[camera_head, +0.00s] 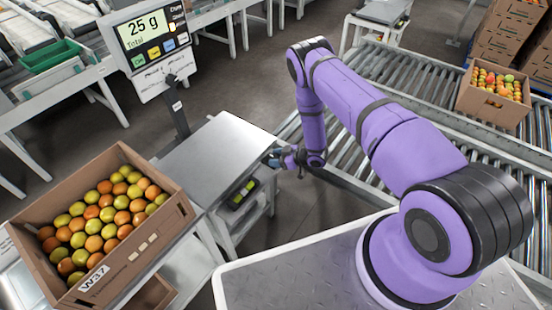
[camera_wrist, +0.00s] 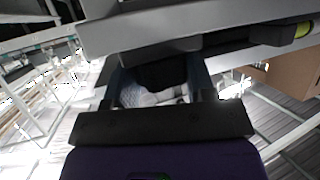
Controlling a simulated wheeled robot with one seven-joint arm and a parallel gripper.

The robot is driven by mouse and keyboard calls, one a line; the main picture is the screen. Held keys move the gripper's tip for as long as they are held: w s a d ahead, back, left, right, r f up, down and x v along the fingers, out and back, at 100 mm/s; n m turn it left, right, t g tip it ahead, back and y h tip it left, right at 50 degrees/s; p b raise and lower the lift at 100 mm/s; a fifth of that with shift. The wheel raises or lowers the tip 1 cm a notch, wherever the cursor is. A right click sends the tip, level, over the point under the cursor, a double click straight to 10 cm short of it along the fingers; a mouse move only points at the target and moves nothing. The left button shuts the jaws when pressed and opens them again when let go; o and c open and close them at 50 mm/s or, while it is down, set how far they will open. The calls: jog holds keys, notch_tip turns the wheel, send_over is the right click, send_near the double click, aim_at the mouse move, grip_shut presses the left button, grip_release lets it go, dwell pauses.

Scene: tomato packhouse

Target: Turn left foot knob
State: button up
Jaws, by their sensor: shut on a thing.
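The bench scale has a flat grey weighing plate (camera_head: 222,152) and a display (camera_head: 146,30) on a post reading 25 g. My gripper (camera_head: 274,158) is at the right edge of the plate, just below its level. In the wrist view, my gripper (camera_wrist: 158,66) has its two fingers on either side of a dark rounded knob (camera_wrist: 163,74) under the scale's grey edge (camera_wrist: 160,30), and it is shut on it. The knob is hidden in the head view. I cannot tell its turn angle.
A carton of tomatoes (camera_head: 150,245) stands at the left, close to the plate. A small device with a green-yellow strip (camera_head: 242,193) lies on the shelf below the scale. Roller conveyors (camera_head: 350,160) with another tomato carton (camera_head: 490,108) run at the right.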

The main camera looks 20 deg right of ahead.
jog(key=o, duration=0.9)
jog(key=v, duration=1.1)
jog(key=shift+a, duration=0.1)
